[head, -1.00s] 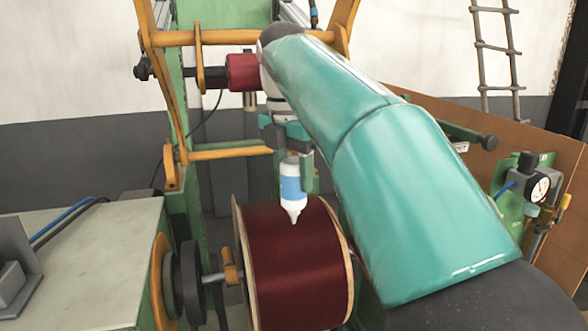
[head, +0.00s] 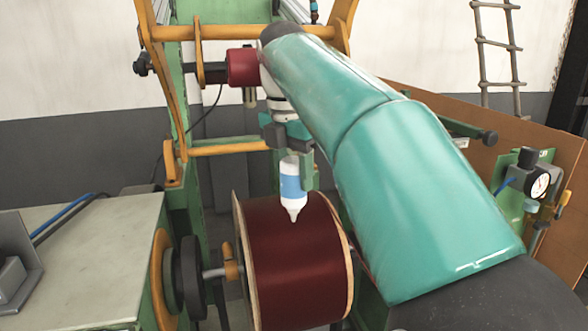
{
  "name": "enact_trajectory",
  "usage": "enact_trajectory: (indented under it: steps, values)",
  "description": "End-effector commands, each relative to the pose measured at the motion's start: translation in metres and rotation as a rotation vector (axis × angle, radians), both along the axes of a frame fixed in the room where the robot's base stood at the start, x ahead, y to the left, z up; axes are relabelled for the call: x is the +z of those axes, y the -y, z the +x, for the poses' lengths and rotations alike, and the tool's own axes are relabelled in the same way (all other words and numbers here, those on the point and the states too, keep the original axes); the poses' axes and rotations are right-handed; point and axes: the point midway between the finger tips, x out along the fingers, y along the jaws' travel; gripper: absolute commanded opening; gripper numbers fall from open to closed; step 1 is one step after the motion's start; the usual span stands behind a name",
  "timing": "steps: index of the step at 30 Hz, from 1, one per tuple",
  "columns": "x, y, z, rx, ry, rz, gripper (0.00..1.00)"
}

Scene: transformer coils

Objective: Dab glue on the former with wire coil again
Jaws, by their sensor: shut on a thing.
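The former with wire coil (head: 290,262) is a wide dark-red drum with pale wooden end flanges, on a horizontal shaft in the lower middle of the head view. A white glue bottle (head: 292,181) with a blue label hangs nozzle-down over the coil's upper face. My gripper (head: 290,152) is shut on the bottle's upper part, above the coil. The nozzle tip appears at or just above the wire surface; I cannot tell if it touches. No glue can be made out on the coil. My teal arm covers the coil's far right side.
A green bench (head: 85,255) stands at the left, beside the shaft's dark hub (head: 188,278). An orange and green frame (head: 230,149) rises behind the coil. A pressure gauge (head: 539,184) on a green panel and a ladder (head: 497,50) are at the right.

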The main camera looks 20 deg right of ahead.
Motion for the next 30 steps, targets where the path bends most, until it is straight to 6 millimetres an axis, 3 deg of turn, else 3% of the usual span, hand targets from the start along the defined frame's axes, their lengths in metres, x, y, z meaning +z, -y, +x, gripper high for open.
enact_trajectory:
  steps: [10, 30]
  values:
    - [0.002, 0.000, 0.000, 0.000, -0.001, 0.000, 0.17]
    - [0.048, 0.000, 0.000, 0.000, -0.001, 0.000, 0.17]
